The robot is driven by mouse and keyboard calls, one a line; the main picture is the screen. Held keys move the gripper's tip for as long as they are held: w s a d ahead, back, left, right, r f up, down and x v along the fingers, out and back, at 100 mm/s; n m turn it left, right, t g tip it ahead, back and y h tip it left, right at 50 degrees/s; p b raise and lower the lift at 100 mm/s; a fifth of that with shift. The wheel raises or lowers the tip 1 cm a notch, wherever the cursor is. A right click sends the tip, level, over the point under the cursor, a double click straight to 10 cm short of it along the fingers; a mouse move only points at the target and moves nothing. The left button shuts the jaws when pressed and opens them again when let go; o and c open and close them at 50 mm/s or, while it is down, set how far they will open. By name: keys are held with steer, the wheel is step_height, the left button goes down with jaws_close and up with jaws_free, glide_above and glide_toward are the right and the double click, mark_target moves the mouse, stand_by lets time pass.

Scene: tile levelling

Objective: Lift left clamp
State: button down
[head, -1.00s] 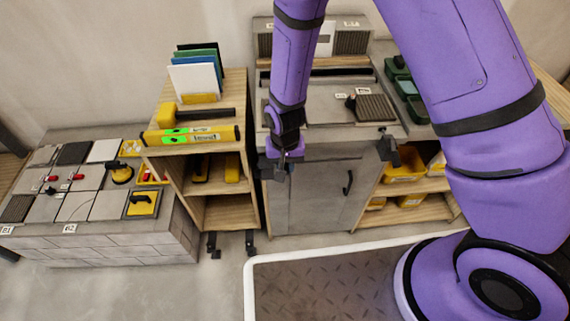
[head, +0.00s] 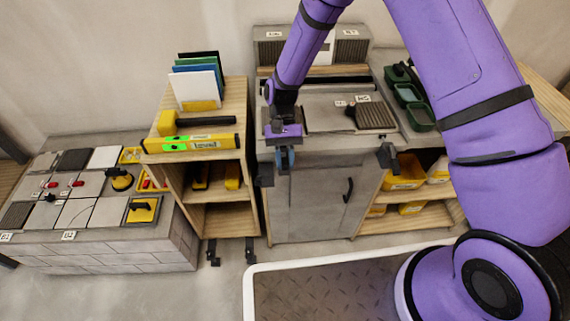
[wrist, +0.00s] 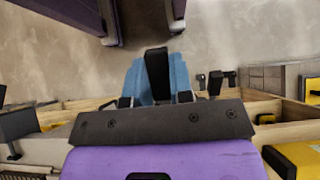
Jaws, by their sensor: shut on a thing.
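My gripper (head: 284,158) is at the front left edge of the grey workbench (head: 330,150). In the wrist view its two blue fingers (wrist: 158,78) are on either side of a black upright bar of the left clamp (wrist: 157,68), shut on it. In the head view the left clamp (head: 265,174) is a small dark shape beside the fingers, partly hidden by them. Whether it still touches the bench edge I cannot tell. The matching dark right clamp (head: 388,155) hangs at the front right edge of the bench.
A wooden shelf (head: 205,215) with a yellow-green level (head: 190,143) and a mallet (head: 168,123) stands close on the left. A tiled block (head: 110,245) is farther left. Green bins (head: 408,95) sit at the back right.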

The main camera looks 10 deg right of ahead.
steer(key=shift+w+r+g, duration=0.2)
steer(key=shift+r+g, duration=0.05)
steer(key=shift+g, duration=0.35)
steer(key=shift+w+r+g, duration=0.2)
steer(key=shift+g, duration=0.4)
steer(key=c, duration=1)
jaws_free()
steer(key=shift+w, duration=0.1)
steer(key=v, duration=1)
steer(key=shift+w+r, duration=0.15)
steer(key=shift+w, duration=0.2)
steer(key=shift+r, duration=0.1)
